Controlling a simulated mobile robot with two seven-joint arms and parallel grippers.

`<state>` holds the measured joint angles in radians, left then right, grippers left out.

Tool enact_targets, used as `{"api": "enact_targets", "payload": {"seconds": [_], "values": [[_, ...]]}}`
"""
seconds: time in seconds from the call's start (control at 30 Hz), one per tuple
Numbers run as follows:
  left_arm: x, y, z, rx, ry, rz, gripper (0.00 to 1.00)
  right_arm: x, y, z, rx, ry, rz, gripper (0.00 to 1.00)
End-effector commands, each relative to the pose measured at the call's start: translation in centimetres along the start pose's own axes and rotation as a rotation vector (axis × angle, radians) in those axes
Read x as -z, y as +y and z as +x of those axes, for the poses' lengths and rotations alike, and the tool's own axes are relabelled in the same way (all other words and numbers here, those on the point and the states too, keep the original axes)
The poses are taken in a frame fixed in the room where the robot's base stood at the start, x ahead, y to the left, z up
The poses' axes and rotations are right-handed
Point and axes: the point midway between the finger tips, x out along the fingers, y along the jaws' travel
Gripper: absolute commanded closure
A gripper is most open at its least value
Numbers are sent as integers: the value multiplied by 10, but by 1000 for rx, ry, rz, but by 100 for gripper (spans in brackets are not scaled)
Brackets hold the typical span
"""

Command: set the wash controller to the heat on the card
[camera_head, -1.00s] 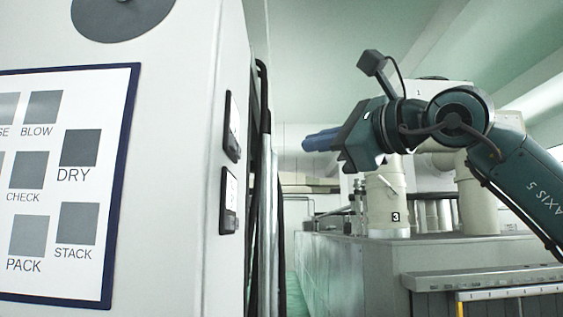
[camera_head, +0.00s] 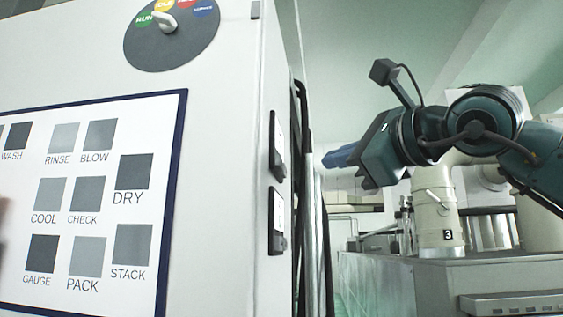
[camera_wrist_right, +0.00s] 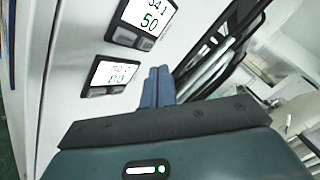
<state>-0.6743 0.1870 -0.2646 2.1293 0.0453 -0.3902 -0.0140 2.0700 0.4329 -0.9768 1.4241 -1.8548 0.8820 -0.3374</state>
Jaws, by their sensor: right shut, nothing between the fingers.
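Two small controllers sit one above the other on the narrow side face of a white cabinet. The upper controller (camera_head: 277,144) and lower controller (camera_head: 277,220) show edge-on in the head view. In the right wrist view the upper controller (camera_wrist_right: 146,22) shows green 50 under a dark number like 54.1, partly cut off. The lower controller (camera_wrist_right: 110,76) shows green 80 under a blurred number. I cannot tell which is the wash controller. My right gripper (camera_head: 325,160) is shut and empty, its blue fingers (camera_wrist_right: 158,76) right of the lower controller, apparently apart from it. No heat card is identifiable.
The cabinet front (camera_head: 225,110) carries a blue-edged board (camera_head: 100,140) of labelled grey squares and a dark round dial (camera_head: 190,45) with coloured labels. Dark and pale pipes (camera_head: 309,200) run behind the controllers. A grey bench with a cylinder marked 3 (camera_head: 437,215) stands at right.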

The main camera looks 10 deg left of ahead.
Motion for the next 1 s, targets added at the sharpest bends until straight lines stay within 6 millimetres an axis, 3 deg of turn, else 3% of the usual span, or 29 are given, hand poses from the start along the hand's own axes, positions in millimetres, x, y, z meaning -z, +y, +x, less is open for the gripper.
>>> {"api": "enact_targets", "payload": {"seconds": [0.4, 1.0], "values": [[2, 1, 1, 3, 4, -11, 64, -22, 22, 30, 0, -1, -1, 100], [1, 1, 1, 0, 3, -3, 64, -24, 23, 32, 1, 0, -1, 100]]}}
